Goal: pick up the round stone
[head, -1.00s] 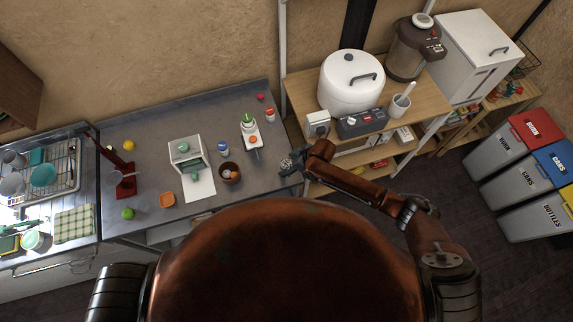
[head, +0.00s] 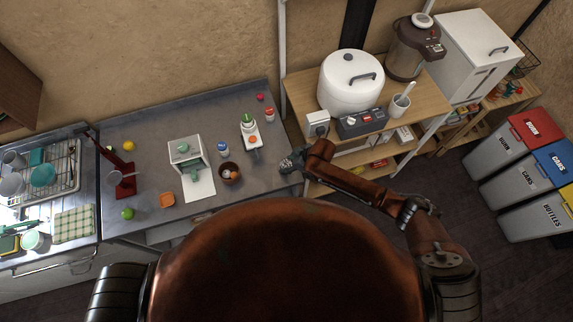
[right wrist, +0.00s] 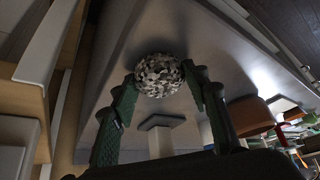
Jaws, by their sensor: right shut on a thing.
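The round stone (right wrist: 158,72) is a ball speckled in grey, white and black. In the right wrist view it sits between the two green-padded fingertips of my right gripper (right wrist: 160,84), which is shut on it. In the head view my right gripper (head: 289,163) is at the right end of the grey counter (head: 225,120), low at its surface. The stone is hard to make out there, mostly covered by the fingers. I cannot tell whether it still touches the counter. My left gripper is not in view.
A brown bowl (head: 230,172) and a white dispenser with an orange button (head: 251,134) stand left of my right gripper. A wooden shelf (head: 298,92) with a white cooker (head: 351,82) rises just right of it.

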